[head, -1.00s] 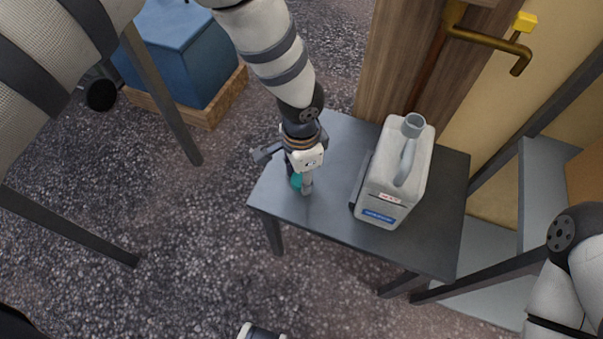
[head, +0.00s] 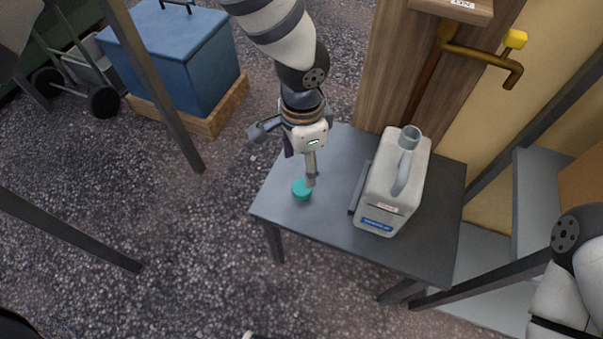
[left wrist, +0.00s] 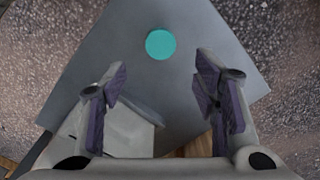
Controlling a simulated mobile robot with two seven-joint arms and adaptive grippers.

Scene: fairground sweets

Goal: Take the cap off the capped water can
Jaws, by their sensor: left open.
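The water can (head: 395,187) is a pale grey canister with a handle and a blue label. It stands upright on a small dark grey table (head: 335,215), and its spout (head: 409,137) is uncovered. A teal round cap (head: 301,189) lies on the table to the left of the can. It also shows in the left wrist view (left wrist: 160,44), beyond the fingertips. My left gripper (head: 305,168) is open and empty above the table, just behind the cap and apart from it. In the left wrist view the fingers (left wrist: 165,90) are spread. My right gripper is not seen; only part of my right arm shows.
A wooden post with a brass pipe and yellow-handled tap (head: 515,40) stands behind the table. A blue box (head: 180,55) on a wooden base is at the back left. A grey shelf (head: 540,190) is at the right. The table's left front corner is mostly clear.

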